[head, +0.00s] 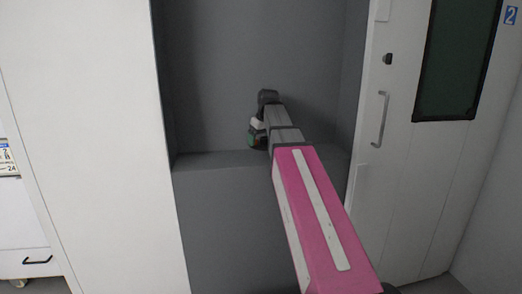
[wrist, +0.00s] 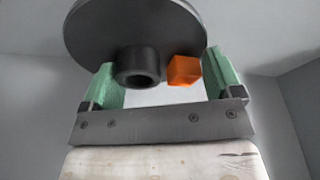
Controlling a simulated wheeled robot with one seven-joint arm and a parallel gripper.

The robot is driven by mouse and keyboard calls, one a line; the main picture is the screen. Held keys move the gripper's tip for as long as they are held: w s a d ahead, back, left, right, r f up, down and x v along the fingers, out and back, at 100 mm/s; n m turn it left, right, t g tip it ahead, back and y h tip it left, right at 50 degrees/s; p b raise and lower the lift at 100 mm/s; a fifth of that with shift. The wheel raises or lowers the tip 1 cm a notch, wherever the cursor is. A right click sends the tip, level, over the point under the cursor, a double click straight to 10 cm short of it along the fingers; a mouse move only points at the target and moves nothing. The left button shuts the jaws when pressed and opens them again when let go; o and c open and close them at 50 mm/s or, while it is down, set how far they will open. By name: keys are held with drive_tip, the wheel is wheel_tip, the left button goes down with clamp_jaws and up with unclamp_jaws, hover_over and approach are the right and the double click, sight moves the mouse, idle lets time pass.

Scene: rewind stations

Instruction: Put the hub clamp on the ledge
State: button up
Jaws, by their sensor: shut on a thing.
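The hub clamp (wrist: 100,32) shows in the wrist view as a dark grey disc with a black hollow hub and an orange block (wrist: 184,70) on it. My gripper (wrist: 164,72) has green finger pads on both sides of the hub and block, and it is shut on the clamp. In the head view my gripper (head: 256,132) is small and reaches into a grey recess, just above the ledge (head: 212,160). The clamp is mostly hidden there behind my gripper and arm. I cannot tell whether it touches the ledge.
The recess has a grey back wall (head: 215,70) and side walls close to my arm. A white panel (head: 85,120) stands on the left. A white door (head: 400,150) with a handle and dark window is on the right. The ledge left of my gripper is bare.

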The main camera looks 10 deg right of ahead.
sight(262, 143)
drive_tip(key=shift+f, duration=2.15)
drive_tip(key=o, duration=0.9)
drive_tip(key=shift+f, duration=0.1)
drive_tip(key=v, duration=1.2)
